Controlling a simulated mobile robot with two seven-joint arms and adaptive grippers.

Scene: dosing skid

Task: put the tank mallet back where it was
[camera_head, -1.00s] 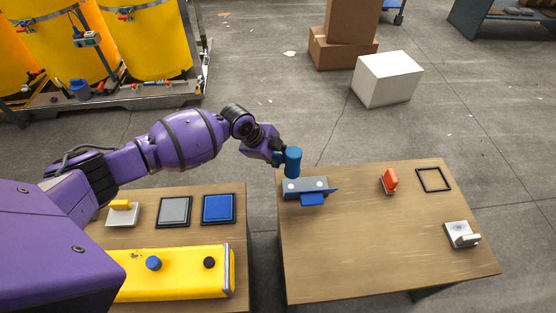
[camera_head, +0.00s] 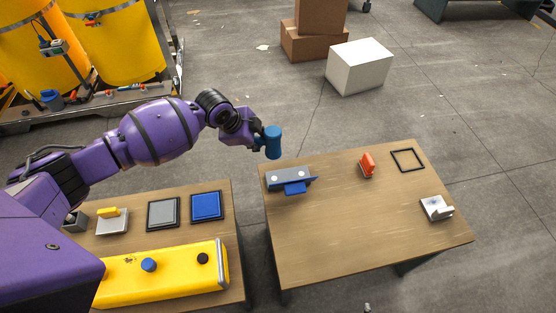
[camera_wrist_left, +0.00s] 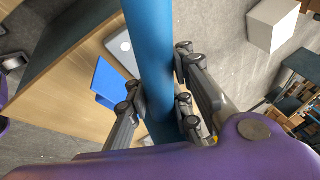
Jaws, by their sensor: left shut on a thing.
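My left gripper (camera_head: 258,138) is shut on a blue cylindrical thing, which I take to be the tank mallet (camera_head: 272,142). It hangs in the air near the back left corner of the right table, roughly upright in the head view. In the left wrist view the gripper's fingers (camera_wrist_left: 158,97) press on both sides of the blue shaft (camera_wrist_left: 150,45). The full shape of the mallet is hard to tell. A grey block with two pale discs (camera_head: 284,174) and a blue angled part (camera_head: 296,187) sits just below it on the table. My right gripper is not in view.
The right table (camera_head: 350,225) also bears an orange item (camera_head: 367,163), a black square outline (camera_head: 396,157) and a white fixture (camera_head: 436,208). The left table carries a grey pad (camera_head: 163,213), a blue pad (camera_head: 206,206) and a yellow box (camera_head: 180,277). A floor gap separates the tables.

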